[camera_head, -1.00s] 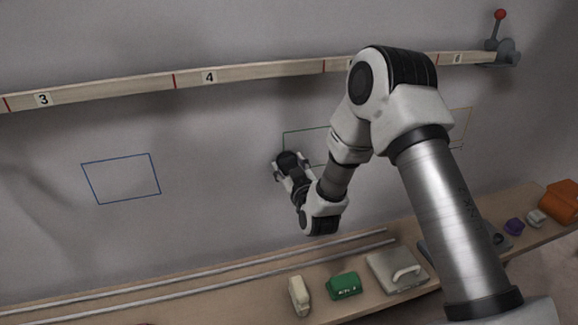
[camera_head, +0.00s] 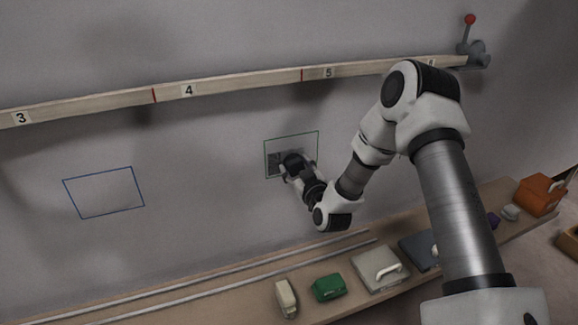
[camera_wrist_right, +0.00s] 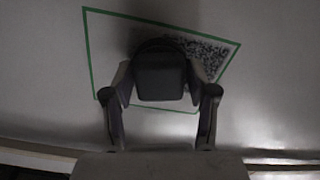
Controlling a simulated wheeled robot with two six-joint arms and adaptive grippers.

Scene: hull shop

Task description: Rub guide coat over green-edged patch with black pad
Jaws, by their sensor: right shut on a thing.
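The green-edged patch (camera_head: 304,139) is a thin green outline on the grey hull wall; it also shows in the wrist view (camera_wrist_right: 88,50). Dark speckled guide coat (camera_head: 273,159) shows inside it, left of my gripper in the head view, and right of the pad in the wrist view (camera_wrist_right: 210,54). My right gripper (camera_head: 291,168) is shut on the black pad (camera_wrist_right: 160,76), which is over the patch's lower middle in the head view. The pad hides part of the patch. I cannot tell whether it touches the wall. My left gripper is out of view.
A blue outline (camera_head: 104,192) is on the wall at left. A numbered batten (camera_head: 230,86) crosses above, with a red-knobbed lever (camera_head: 471,40).

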